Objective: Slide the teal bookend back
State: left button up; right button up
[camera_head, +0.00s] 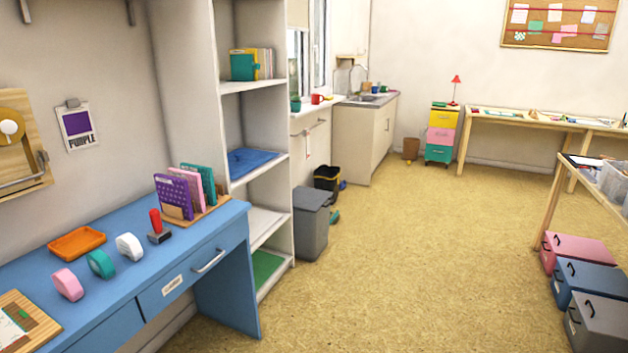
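A teal bookend (242,67) stands upright on the upper shelf (248,87) of the tall white shelving, near the shelf's front. Several yellow and tan books (264,63) stand upright just right of it and look close against it. I cannot tell whether they touch. Neither of my grippers shows in the head view.
A blue desk (110,270) fills the lower left, with tape rolls (101,263), an orange tray (76,242), a red-handled stamp (157,226) and a folder rack (212,214). A grey bin (311,222) stands right of the shelving. The floor (420,270) in the middle is clear.

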aim_at(242, 67)
jog(key=i, duration=1.85)
jog(key=l+z, duration=0.05)
